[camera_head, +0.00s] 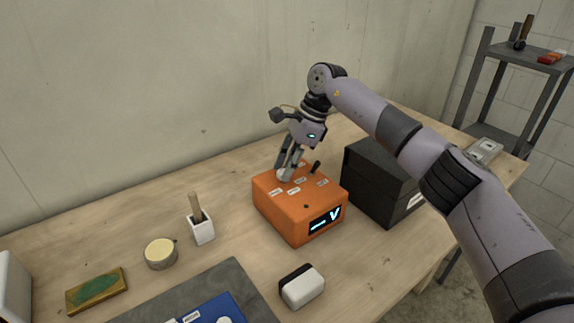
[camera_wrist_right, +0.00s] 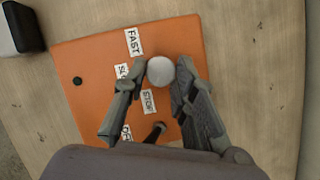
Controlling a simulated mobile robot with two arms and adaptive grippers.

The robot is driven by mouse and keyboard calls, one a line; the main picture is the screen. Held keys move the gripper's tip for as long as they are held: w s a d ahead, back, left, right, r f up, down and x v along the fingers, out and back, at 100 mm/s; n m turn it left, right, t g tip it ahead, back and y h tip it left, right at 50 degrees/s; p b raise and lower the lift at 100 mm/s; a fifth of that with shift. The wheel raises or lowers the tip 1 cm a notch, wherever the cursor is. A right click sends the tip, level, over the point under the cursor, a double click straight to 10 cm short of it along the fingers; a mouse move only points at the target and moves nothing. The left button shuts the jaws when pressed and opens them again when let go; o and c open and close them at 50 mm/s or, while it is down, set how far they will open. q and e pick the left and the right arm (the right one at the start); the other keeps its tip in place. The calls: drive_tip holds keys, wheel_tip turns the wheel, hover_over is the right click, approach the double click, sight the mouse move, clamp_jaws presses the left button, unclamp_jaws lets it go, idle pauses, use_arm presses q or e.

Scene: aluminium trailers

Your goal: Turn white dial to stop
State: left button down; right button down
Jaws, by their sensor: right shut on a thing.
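The white dial (camera_wrist_right: 161,71) is on top of an orange box (camera_head: 300,221) that stands on the wooden table. In the wrist view, paper labels around it read FAST, a partly covered one, and STOP (camera_wrist_right: 148,101). My right gripper (camera_head: 286,172) comes down on the dial from above, and its two fingers (camera_wrist_right: 159,82) are closed on the dial from both sides. In the head view the fingers partly hide the dial. A small black lever (camera_head: 315,167) stands on the box near the gripper. The box's front display (camera_head: 325,220) shows a dash and a V. My left gripper is not in view.
A black box (camera_head: 378,183) stands close to the right of the orange box. A white block with a black side (camera_head: 302,288), a white cup with a brush (camera_head: 202,230), a round tin (camera_head: 160,253) and a grey mat (camera_head: 215,284) lie in front and left. The table behind is clear.

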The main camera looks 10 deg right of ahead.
drive_tip(key=shift+n, duration=0.3)
drive_tip(key=c, duration=1.3)
unclamp_jaws()
drive_tip(key=v, duration=1.2)
drive_tip(key=shift+w, duration=0.15)
